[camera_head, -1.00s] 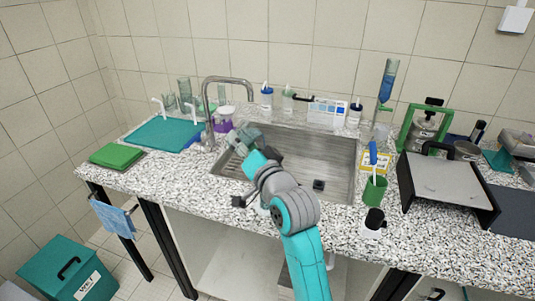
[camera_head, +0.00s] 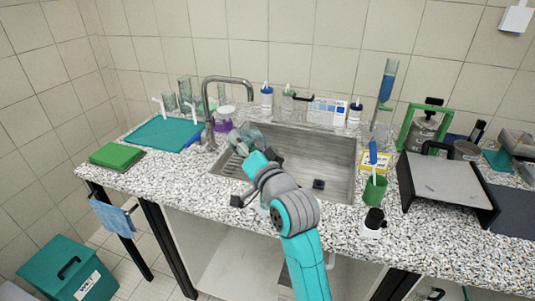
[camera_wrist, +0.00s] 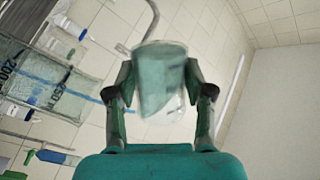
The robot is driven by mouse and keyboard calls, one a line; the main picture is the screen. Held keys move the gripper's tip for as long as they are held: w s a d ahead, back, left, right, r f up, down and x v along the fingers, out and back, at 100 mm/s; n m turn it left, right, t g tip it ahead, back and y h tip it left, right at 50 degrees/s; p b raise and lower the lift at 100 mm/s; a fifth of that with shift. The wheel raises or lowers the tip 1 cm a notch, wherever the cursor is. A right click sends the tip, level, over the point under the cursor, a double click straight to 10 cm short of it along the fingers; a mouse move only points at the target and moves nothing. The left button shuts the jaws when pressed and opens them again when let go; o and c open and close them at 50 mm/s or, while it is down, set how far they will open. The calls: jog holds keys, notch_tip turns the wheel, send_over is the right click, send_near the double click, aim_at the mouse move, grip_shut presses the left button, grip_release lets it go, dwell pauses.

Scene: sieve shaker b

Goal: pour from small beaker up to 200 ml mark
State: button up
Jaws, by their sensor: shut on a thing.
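My gripper (camera_wrist: 160,95) is shut on a small clear beaker (camera_wrist: 162,80), gripped across its sides between both fingers in the wrist view. A larger clear vessel (camera_wrist: 55,78) with dark print reading 200 fills the left of that view, apart from the fingers. In the head view my gripper (camera_head: 256,151) is over the left side of the sink, with glassware (camera_head: 246,135) at its tip. The small beaker looks tilted there. The liquid level and any flow are too small to tell.
The steel sink (camera_head: 335,150) lies under my arm, with the curved tap (camera_head: 207,115) just left of the glassware. A green cup (camera_head: 374,190) and a grey-topped stand (camera_head: 448,178) are at right.

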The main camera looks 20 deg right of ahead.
jog(key=shift+r+m+t, duration=0.3)
jog(key=shift+r+m, duration=0.05)
jog(key=shift+m, duration=0.55)
dwell(1.1)
jog(key=shift+f+m+h+p, duration=0.3)
jog(key=shift+f+m, duration=0.1)
jog(key=shift+m, duration=0.5)
dwell(1.5)
jog(key=shift+r+m+t, duration=0.2)
jog(key=shift+m+t, duration=0.1)
jog(key=shift+m, duration=0.2)
dwell(0.7)
jog(key=shift+f, duration=0.1)
